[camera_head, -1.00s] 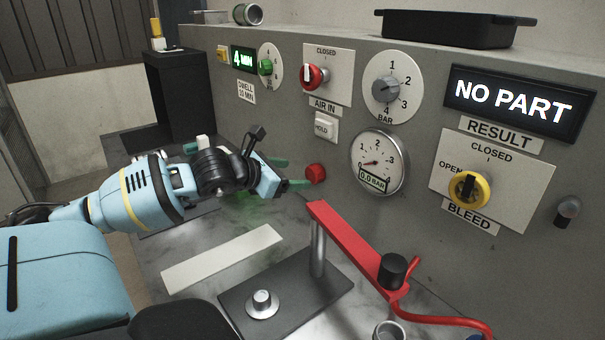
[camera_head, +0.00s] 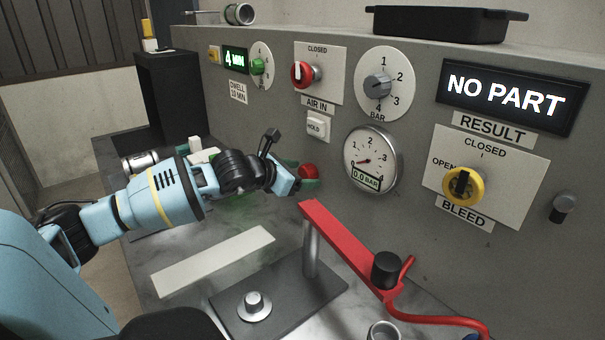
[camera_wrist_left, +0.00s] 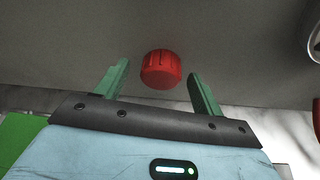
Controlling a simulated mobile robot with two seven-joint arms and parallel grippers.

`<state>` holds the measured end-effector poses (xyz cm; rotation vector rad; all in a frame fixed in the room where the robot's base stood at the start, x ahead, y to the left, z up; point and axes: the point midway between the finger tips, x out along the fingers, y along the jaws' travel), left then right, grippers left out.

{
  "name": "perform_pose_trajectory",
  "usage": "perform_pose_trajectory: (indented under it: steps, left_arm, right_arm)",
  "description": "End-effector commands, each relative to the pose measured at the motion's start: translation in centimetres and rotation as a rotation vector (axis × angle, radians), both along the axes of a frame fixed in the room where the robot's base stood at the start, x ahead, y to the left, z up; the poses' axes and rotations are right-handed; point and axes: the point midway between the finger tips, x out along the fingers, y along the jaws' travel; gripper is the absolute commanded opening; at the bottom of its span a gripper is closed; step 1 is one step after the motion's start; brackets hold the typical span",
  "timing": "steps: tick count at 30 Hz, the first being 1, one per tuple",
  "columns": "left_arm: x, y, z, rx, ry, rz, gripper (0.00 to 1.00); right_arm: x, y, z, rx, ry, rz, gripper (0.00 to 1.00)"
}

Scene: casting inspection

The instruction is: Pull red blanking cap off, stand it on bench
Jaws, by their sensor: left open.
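The red blanking cap (camera_head: 309,171) sits on the grey panel's front, low down and left of the pressure gauge. In the left wrist view the ribbed red cap (camera_wrist_left: 161,69) shows between and just beyond the fingertips, with a gap on both sides. My left gripper (camera_head: 308,180) is open, its green fingers reaching toward the cap; it also shows in the left wrist view (camera_wrist_left: 160,78). My right gripper is not in view. The bench (camera_head: 205,235) is a mottled grey surface below the panel.
A red clamp arm (camera_head: 340,240) on a metal post stands right of my gripper. A dark plate (camera_head: 290,300) with a metal fitting (camera_head: 254,305) and a pale strip (camera_head: 213,261) lie on the bench. The pressure gauge (camera_head: 372,160) is close to the cap's right.

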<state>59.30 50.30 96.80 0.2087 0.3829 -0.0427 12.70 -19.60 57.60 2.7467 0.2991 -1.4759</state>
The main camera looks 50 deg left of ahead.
Motion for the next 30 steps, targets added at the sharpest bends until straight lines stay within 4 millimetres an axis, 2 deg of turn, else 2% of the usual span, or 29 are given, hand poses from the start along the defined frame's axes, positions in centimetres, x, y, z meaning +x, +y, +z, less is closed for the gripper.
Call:
perform_pose_trajectory:
  steps: [6, 16, 27, 28, 30]
  left_arm:
    - [0.70, -0.12, -0.19, 0.001, -0.001, -0.003, 0.68]
    - [0.78, -0.13, -0.28, 0.001, 0.000, -0.003, 0.68]
    - [0.77, -0.12, -0.26, 0.001, 0.000, -0.003, 0.21]
    - [0.77, -0.12, -0.26, 0.001, 0.000, -0.003, 0.39]
    - [0.77, -0.13, -0.25, 0.001, 0.000, -0.003, 0.29]
  right_arm:
    - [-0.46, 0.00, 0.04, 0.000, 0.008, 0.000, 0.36]
    - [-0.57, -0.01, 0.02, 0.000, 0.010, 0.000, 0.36]
    - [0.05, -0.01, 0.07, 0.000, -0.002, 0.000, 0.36]
    - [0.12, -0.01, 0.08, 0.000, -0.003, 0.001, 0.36]
    - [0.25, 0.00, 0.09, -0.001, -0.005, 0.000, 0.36]
